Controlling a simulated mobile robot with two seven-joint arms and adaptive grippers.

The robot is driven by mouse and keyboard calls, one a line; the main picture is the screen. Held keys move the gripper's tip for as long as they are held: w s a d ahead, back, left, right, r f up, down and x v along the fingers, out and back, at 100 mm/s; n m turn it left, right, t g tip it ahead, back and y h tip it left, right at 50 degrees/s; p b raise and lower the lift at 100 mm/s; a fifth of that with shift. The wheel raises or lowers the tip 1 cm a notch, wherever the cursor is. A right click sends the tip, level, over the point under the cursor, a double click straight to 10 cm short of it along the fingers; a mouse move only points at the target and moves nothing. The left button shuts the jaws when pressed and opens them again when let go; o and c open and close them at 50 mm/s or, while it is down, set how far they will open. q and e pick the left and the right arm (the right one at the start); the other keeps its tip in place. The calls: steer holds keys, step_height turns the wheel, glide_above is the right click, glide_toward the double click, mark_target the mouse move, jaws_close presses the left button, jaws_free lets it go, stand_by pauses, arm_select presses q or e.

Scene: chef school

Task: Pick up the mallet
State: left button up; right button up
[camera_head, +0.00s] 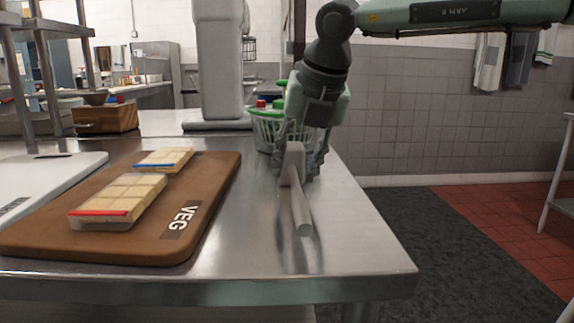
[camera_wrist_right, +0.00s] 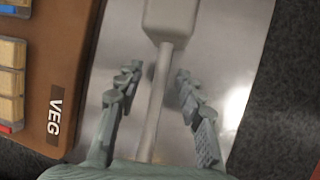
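The mallet (camera_head: 293,163) is pale grey, with a block head and a round handle. It lies near the right edge of the steel table, its handle pointing toward me. My right gripper (camera_head: 302,170) is down at the mallet in the head view, its fingers partly hidden behind the mallet's head. In the wrist view my right gripper (camera_wrist_right: 157,75) is open, with one finger on each side of the mallet's handle (camera_wrist_right: 153,105). Gaps show between the fingers and the handle. The mallet's head (camera_wrist_right: 172,18) is beyond the fingertips. My left gripper is not in view.
A brown VEG cutting board (camera_head: 215,190) with containers of pale blocks (camera_head: 130,192) lies left of the mallet. A green and white basket (camera_head: 266,130) stands behind the mallet. A grey-white appliance (camera_head: 218,70) stands farther back. The steel table (camera_head: 345,225) is clear right of the mallet.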

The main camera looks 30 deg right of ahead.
steer(key=shift+x, duration=1.4)
steer(key=shift+d, duration=0.1)
jaws_close()
steer(key=shift+r, duration=0.1)
